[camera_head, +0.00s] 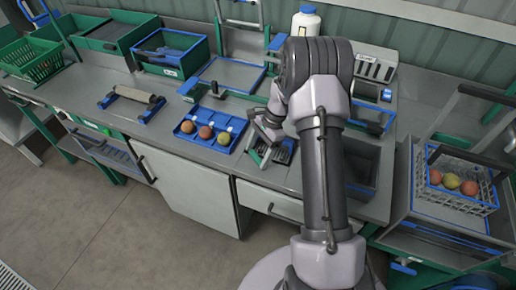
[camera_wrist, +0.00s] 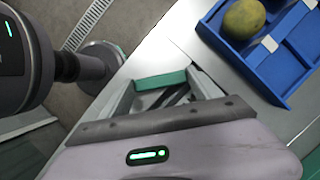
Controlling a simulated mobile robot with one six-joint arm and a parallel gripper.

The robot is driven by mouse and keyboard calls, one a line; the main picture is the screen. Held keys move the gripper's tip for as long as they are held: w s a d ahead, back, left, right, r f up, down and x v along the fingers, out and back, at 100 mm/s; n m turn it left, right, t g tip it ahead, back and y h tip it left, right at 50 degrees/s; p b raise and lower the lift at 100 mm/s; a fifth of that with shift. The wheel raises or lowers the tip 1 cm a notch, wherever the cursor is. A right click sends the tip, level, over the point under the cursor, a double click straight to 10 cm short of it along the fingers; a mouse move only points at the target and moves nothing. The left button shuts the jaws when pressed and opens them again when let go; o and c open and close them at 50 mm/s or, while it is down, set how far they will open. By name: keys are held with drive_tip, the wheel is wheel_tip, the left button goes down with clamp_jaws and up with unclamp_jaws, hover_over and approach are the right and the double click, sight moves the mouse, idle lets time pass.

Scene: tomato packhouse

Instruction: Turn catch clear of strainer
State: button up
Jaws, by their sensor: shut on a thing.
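My gripper (camera_head: 262,136) is low over the bench front, just right of the blue tray. In the wrist view its dark jaw bar (camera_wrist: 165,122) crosses the picture and hides the gripped part, which I take to be the catch. Beyond the bar is a small grey frame with a green block (camera_wrist: 160,80) and dark slanted pieces inside. In the head view a dark slotted piece (camera_head: 285,152), perhaps the strainer, sits in the bench beside my gripper. My arm and gripper hide part of it, and I cannot tell whether the catch overlaps it.
The blue tray (camera_head: 213,117) holding several round fruits is close on the left; it also shows in the wrist view (camera_wrist: 255,72). An open sink-like recess (camera_head: 362,165) is right of my arm. A wire crate (camera_head: 455,203) with fruits stands farther right. A white bottle (camera_head: 306,22) stands behind.

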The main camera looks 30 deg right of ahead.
drive_tip(key=n+p, duration=0.1)
drive_tip(key=n+g+p, duration=0.1)
drive_tip(key=n, duration=0.1)
drive_tip(key=shift+w+r+n, duration=0.15)
drive_tip(key=shift+n, duration=0.15)
drive_tip(key=shift+n+g+h+p, duration=0.4)
drive_tip(key=shift+n+g+p, duration=0.35)
drive_tip(key=shift+n, duration=0.95)
drive_tip(key=o, duration=1.4)
drive_tip(key=shift+a, duration=0.1)
drive_tip(key=p+v, duration=0.4)
drive_tip(key=v, duration=1.3)
drive_tip(key=shift+w+r, duration=0.1)
drive_tip(key=shift+w, duration=0.05)
